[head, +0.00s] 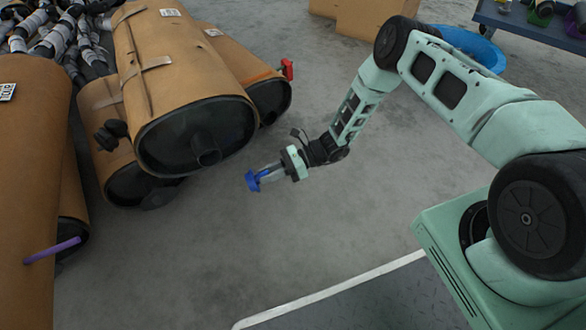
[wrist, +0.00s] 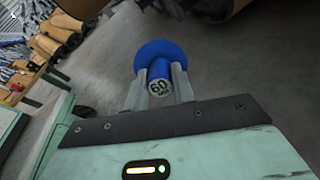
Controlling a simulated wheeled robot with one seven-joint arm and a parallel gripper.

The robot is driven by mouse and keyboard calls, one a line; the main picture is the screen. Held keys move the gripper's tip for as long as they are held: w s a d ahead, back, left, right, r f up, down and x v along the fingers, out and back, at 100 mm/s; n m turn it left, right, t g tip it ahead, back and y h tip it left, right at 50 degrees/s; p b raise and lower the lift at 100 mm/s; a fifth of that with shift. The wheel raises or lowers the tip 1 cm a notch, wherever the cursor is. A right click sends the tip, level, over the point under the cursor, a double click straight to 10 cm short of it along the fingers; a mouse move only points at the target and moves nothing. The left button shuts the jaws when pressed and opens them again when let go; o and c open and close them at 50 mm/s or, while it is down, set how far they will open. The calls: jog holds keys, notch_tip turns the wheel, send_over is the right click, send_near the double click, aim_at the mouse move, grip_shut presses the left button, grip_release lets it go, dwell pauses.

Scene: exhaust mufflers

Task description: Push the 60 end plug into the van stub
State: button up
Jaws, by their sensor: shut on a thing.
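The blue 60 end plug (head: 251,182) has a wide flange and a round end marked 60, which shows in the wrist view (wrist: 159,86). My gripper (head: 268,175) is shut on the plug's narrow body, one finger on each side; the flange faces away from it. It also shows in the wrist view (wrist: 160,90). A short dark stub (head: 207,152) sticks out of the black end of the top tan muffler (head: 180,65). The plug is apart from it, to its right and a little lower in the picture. No label shows whether this is the van stub.
Other tan mufflers lie below and beside it. One has a red piece (head: 287,69), and a purple rod (head: 52,250) sticks out at the left. A blue tub (head: 468,45) and cardboard boxes (head: 365,18) stand behind. The grey floor (head: 200,250) in front is clear.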

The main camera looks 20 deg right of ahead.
jog(key=w+d+f+m+t+h+b, duration=0.1)
jog(key=w+d+m+t+h+b, duration=0.1)
jog(key=w+d+m+t+h, duration=0.3)
jog(key=w+d+f+m+t+h+b, duration=0.2)
jog(key=w+d+m+t, duration=0.4)
jog(key=w+m+t, duration=0.3)
jog(key=w+t+h+b, duration=0.1)
jog(key=t+h, duration=0.1)
jog(key=t, duration=0.1)
jog(key=shift+d+f+h, duration=0.3)
jog(key=shift+d+h, duration=0.1)
jog(key=shift+w+a+b, duration=0.1)
jog(key=shift+w+b, duration=0.1)
jog(key=shift+b, duration=0.1)
